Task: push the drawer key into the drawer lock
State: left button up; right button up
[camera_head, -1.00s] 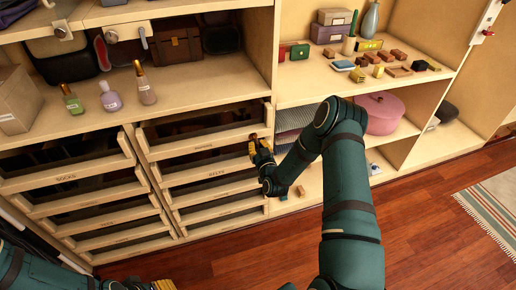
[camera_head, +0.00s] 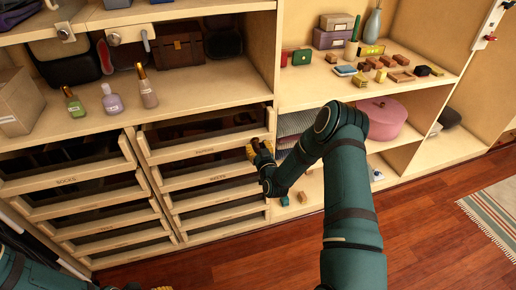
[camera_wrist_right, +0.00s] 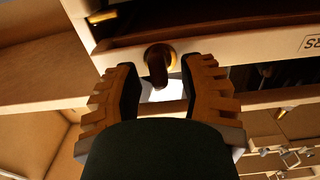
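In the right wrist view a round brass lock (camera_wrist_right: 160,52) sits in the pale front of a drawer. A dark brown piece that looks like the drawer key (camera_wrist_right: 158,73) stands at the lock, pointing out towards me. How deep it sits cannot be told. My right gripper (camera_wrist_right: 160,80) has its two fingers apart, one on each side of this piece, with gaps on both sides. In the head view my right gripper (camera_head: 257,150) is at the right end of the upper drawers of the middle stack, hiding the lock. Only a sliver of my left gripper (camera_head: 162,288) shows at the bottom edge.
Drawer fronts (camera_head: 208,150) lie left of my right gripper. Open shelves to the right hold a pink round box (camera_head: 385,118) and several small boxes. Bottles (camera_head: 147,88) stand on the shelf above the drawers. The wooden floor (camera_head: 420,220) in front is clear.

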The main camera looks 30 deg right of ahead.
jog(key=shift+s, duration=0.1)
jog(key=v, duration=1.2)
jog(key=s+a+f+n+g+y, duration=0.1)
jog(key=a+f+g+y, duration=0.2)
jog(key=a, duration=0.4)
jog(key=s+a+f+g+y, duration=0.1)
jog(key=a+f+g+y, duration=0.2)
jog(key=a, duration=0.4)
jog(key=s+a+f+g+y, duration=0.1)
jog(key=s+a+g+y, duration=0.1)
jog(key=s+a+g, duration=0.7)
jog(key=s+a, duration=0.2)
jog(key=s, duration=0.5)
jog(key=shift+a+f+g, duration=0.35)
jog(key=shift+f+g, duration=0.05)
